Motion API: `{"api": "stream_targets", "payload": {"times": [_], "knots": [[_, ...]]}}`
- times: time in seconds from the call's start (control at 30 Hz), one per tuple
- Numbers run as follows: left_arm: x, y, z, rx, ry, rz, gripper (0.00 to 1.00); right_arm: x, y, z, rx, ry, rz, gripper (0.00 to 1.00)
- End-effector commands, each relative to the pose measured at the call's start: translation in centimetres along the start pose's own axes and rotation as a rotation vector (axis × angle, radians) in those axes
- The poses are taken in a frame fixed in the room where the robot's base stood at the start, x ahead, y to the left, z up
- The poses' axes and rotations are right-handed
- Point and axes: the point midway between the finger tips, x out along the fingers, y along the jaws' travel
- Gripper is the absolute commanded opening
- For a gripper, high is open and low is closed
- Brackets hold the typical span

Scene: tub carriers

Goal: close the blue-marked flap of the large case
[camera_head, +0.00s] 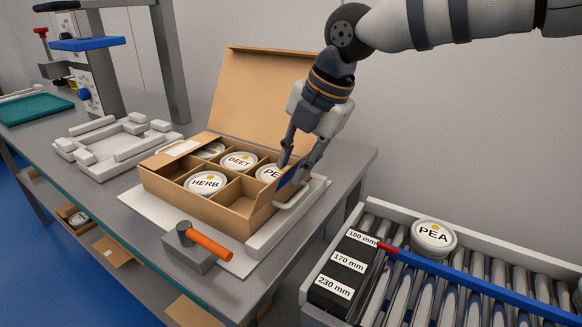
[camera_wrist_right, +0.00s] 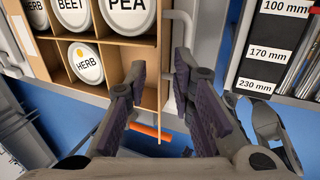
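The large case (camera_head: 205,212) is an open cardboard box with its tall lid raised at the back. Its cells hold labelled tubs: HERB (camera_head: 205,183), BEET (camera_head: 239,161), PEA (camera_head: 268,173) and another partly hidden. The blue-marked flap (camera_head: 287,180) stands up at the case's right side, partly hidden by my gripper. My right gripper (camera_head: 302,160) is open at this flap, one finger on each side; contact is unclear. In the wrist view, a thin cardboard edge runs between the spread fingers (camera_wrist_right: 160,90). A grey jointed part at lower right there may be my left gripper (camera_wrist_right: 262,120).
A white handle (camera_head: 300,192) stands close by the flap. A roller conveyor (camera_head: 470,283) with another PEA tub (camera_head: 433,236) and a blue bar is at right. A pale fixture (camera_head: 115,142) stands left.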

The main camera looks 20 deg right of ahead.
Motion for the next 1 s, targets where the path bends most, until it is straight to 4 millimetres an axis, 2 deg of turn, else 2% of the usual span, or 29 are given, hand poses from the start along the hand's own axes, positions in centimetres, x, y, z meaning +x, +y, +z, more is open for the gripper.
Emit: {"api": "stream_targets", "payload": {"times": [0.13,0.4,0.43,0.5,0.53,1.0], "knots": [[-0.1,0.0,-0.1,0.0,0.005,0.0,0.92,1.6,0.1,0.0,-0.002,-0.002,0.002,0.23],[-0.1,0.0,-0.1,0.0,0.006,0.0,0.92,1.9,0.1,0.0,-0.002,-0.002,0.002,0.23],[-0.1,0.0,-0.1,0.0,0.006,0.0,0.92,1.9,0.1,0.0,-0.003,-0.002,0.002,0.2],[-0.1,0.0,-0.1,0.0,0.006,0.0,0.92,1.9,0.1,0.0,-0.003,-0.002,0.002,0.04],[-0.1,0.0,-0.1,0.0,0.006,0.0,0.92,1.9,0.1,0.0,-0.003,-0.002,0.002,0.0],[0.2,0.0,0.1,0.0,-0.007,0.0,0.92,2.1,0.3,0.0,-0.002,0.0,-0.055,0.0]]}}
